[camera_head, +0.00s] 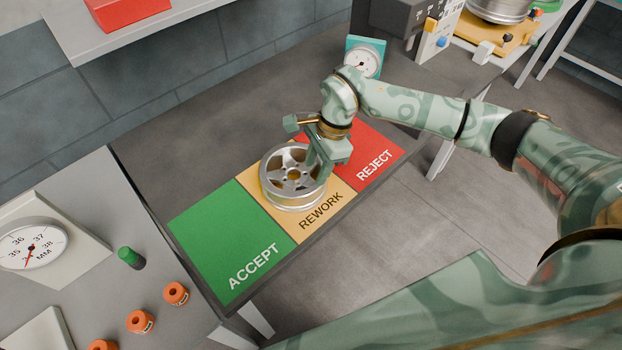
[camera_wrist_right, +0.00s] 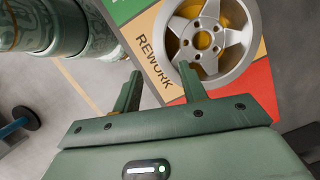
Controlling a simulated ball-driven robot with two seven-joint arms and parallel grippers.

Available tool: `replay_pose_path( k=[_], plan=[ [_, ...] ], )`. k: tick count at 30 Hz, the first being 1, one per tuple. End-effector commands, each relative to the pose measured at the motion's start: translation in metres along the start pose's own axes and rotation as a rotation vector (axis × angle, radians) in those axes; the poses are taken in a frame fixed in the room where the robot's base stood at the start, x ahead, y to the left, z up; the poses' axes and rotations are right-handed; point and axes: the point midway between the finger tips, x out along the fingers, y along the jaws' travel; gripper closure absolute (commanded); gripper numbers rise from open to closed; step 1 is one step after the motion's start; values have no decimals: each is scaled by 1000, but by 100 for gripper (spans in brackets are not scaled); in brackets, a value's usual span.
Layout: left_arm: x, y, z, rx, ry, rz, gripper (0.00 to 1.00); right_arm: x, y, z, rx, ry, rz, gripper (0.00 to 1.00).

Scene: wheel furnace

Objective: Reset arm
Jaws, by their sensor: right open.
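A silver five-spoke wheel (camera_head: 293,177) lies flat on the yellow REWORK zone (camera_head: 340,196), between the green ACCEPT zone (camera_head: 224,231) and the red REJECT zone (camera_head: 374,150). My right gripper (camera_head: 306,148) is above the wheel's right side in the head view and hides part of its rim. In the right wrist view its two fingers (camera_wrist_right: 161,84) stand apart with nothing between them, and the wheel (camera_wrist_right: 214,40) shows beyond them, not gripped. Whether a finger touches the rim I cannot tell. My left gripper is not in view.
A white dial gauge (camera_head: 31,246), a green knob (camera_head: 131,257) and orange rings (camera_head: 176,293) are on the grey table at the left. A teal-framed dial (camera_head: 362,60) stands behind my right wrist. The table left of the wheel is clear.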

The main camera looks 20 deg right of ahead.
Motion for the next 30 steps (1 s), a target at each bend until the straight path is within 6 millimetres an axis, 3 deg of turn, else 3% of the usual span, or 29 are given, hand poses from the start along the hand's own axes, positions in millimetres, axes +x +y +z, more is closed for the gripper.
replay_pose_path(
  k=[6,23,26,29,30],
  plan=[
    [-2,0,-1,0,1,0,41,-21,0,0,1,0,0,58],
    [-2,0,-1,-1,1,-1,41,-20,1,5,-2,-20,-2,58],
    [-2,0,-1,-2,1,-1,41,-11,8,35,-9,-132,-12,58],
    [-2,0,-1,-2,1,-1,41,-4,22,99,13,-389,-38,58],
    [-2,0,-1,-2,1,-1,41,-7,30,132,49,-537,-50,58]
  ],
)
